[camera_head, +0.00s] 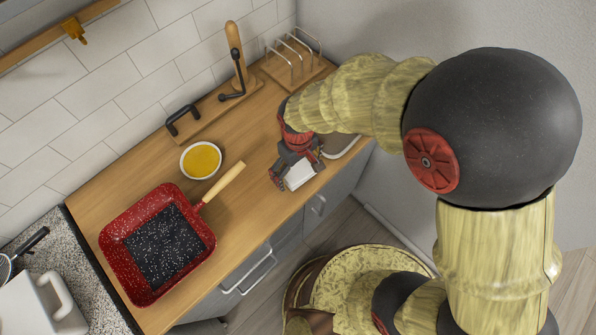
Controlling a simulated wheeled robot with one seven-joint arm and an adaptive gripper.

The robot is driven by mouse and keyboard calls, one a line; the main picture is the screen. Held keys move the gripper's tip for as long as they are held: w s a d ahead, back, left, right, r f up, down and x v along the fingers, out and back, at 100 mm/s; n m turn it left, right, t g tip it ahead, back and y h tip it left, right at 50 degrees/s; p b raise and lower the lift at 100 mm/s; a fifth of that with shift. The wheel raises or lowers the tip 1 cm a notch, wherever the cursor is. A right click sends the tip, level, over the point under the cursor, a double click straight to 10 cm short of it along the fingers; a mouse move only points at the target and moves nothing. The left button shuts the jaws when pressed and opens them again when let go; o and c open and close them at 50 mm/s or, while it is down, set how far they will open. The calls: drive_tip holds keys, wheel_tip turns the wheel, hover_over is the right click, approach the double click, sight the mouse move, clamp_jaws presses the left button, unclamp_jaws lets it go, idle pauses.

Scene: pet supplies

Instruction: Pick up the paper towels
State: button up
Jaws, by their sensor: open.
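A small white object (298,174), which looks like the paper towels, is at the front right part of the wooden counter. My gripper (296,178) reaches down over it, with its dark fingers on either side of the white object. The fingers are open. I cannot tell whether they touch it. The far side of the object is hidden by my gripper.
A red speckled square pan (205,232) and a white bowl of yellow contents (201,160) are left of my gripper. A wooden rack (291,60) stands behind. A pale rounded rim (350,147) shows just right. The counter's front edge is close.

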drive_tip(key=shift+c, duration=0.9)
drive_tip(key=c, duration=0.7)
drive_tip(key=shift+c, duration=0.5)
drive_tip(key=shift+r, duration=0.15)
drive_tip(key=shift+r, duration=0.6)
drive_tip(key=s+r, duration=0.1)
drive_tip(key=r, duration=0.1)
drive_tip(key=s+r+p, duration=0.1)
drive_tip(key=s+r, duration=0.1)
drive_tip(key=r, duration=0.1)
drive_tip(key=s+a+r+p, duration=0.1)
drive_tip(key=s+r, duration=0.1)
drive_tip(key=r, duration=0.1)
drive_tip(key=s+a+r+p, duration=0.1)
drive_tip(key=s+r, duration=0.2)
drive_tip(key=s, duration=0.6)
drive_tip(key=shift+r, duration=0.25)
